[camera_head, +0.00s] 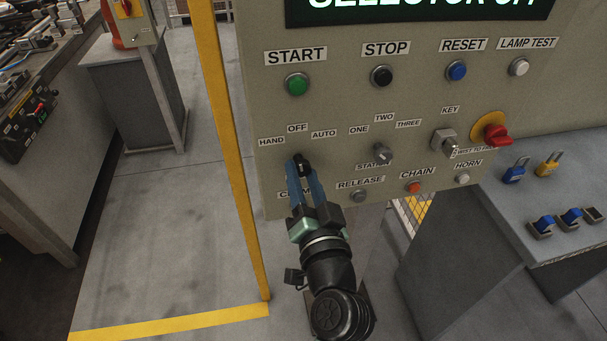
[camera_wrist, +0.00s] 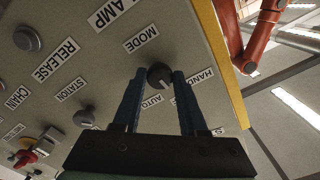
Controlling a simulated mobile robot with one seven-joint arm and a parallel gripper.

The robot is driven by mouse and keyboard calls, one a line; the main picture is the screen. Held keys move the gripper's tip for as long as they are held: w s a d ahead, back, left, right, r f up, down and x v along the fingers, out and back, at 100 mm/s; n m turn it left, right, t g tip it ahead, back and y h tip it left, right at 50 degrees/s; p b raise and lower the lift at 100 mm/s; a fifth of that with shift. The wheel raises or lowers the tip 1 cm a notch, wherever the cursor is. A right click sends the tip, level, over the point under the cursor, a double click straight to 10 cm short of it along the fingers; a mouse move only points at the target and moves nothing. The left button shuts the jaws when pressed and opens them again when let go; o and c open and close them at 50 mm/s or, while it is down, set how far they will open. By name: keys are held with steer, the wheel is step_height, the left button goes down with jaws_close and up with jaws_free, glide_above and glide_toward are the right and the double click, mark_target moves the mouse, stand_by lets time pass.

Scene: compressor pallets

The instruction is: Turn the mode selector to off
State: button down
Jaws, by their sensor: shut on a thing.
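The mode selector (camera_head: 300,158) is a small black knob on the beige panel (camera_head: 340,100), below the labels HAND, OFF (camera_head: 297,128) and AUTO. In the wrist view the mode selector (camera_wrist: 160,76) has a pale pointer mark, which appears to lie between the HAND and AUTO labels, on the side away from the MODE label. My gripper (camera_head: 303,168) has its blue fingers on either side of the knob, shut on it. The OFF label is hidden in the wrist view. The MODE label is hidden behind my gripper in the head view.
Green START (camera_head: 297,85), black STOP, blue and white buttons line the panel above. A yellow post (camera_head: 226,140) stands just left of the panel.

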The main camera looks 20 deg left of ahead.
steer(key=shift+m, duration=0.6)
steer(key=shift+c, duration=2.2)
jaws_free()
steer(key=shift+s+d, duration=0.1)
steer(key=shift+s, duration=0.05)
steer(key=b+v, duration=0.3)
steer(key=v, duration=0.9)
steer(key=shift+s+d, duration=0.2)
steer(key=shift+s, duration=0.05)
